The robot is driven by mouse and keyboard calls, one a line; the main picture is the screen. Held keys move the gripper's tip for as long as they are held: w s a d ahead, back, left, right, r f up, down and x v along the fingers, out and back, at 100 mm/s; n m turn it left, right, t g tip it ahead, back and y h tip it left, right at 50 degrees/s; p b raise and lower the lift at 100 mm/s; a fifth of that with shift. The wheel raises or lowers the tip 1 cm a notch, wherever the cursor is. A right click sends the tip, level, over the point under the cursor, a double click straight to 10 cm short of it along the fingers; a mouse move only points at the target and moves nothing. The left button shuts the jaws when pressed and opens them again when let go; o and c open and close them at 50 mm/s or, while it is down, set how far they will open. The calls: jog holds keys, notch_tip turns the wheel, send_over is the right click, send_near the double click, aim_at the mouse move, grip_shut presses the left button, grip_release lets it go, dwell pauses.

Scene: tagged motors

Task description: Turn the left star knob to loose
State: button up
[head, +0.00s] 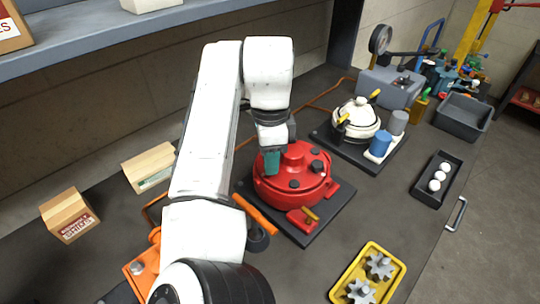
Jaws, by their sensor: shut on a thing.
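The red motor housing (296,178) stands on a dark base plate on the bench. Dark knobs show on its cover, one on the right (317,166) and one at the front (294,184). My gripper (272,163) reaches down onto the left part of the cover, its teal fingers shut. The left star knob is hidden behind the fingers, and by their place they are shut on it. How far the knob is turned cannot be seen.
A cream motor (357,121) with blue and grey cylinders stands behind to the right. A yellow tray (346,284) with gears lies in front, and a black tray (420,190) with white balls at right. An orange-handled tool (255,214) lies left of the red motor. A shelf overhangs upper left.

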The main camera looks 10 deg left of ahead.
grip_shut()
jog(key=shift+r+n+p, duration=0.1)
jog(key=shift+n+p, duration=0.2)
jog(key=shift+p, duration=0.1)
